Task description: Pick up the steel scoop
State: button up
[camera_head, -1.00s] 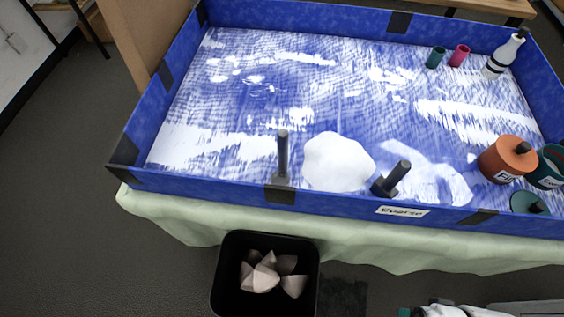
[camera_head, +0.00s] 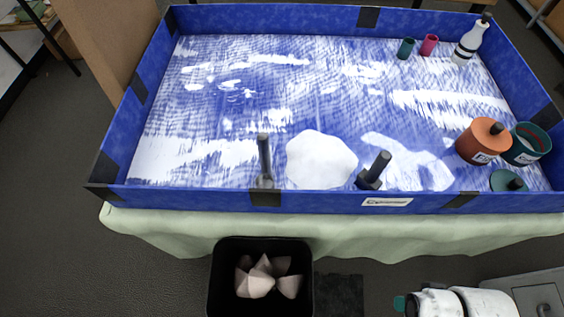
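I cannot pick out a steel scoop for certain. Two dark grey tools stand by the front wall inside a blue-walled tray (camera_head: 200,199): an upright one (camera_head: 264,157) and a tilted one (camera_head: 376,170) with a block-like foot. I cannot tell whether either is the scoop. A rounded white mound (camera_head: 321,160) lies between them. My gripper is not in view; white rounded parts at the lower right, which look like my arm, lie outside the tray.
An orange pot (camera_head: 483,143), a teal pot (camera_head: 529,146) and a teal lid (camera_head: 508,181) sit at the tray's right. A white bottle (camera_head: 468,43), teal cup (camera_head: 406,48) and pink cup (camera_head: 429,45) stand behind. A black bin (camera_head: 222,283) with crumpled pieces stands below in front.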

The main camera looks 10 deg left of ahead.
aim_at(264, 181)
jog(key=l+u, duration=0.15)
jog(key=u, duration=0.2)
jog(key=l+u, duration=0.15)
jog(key=u, duration=0.2)
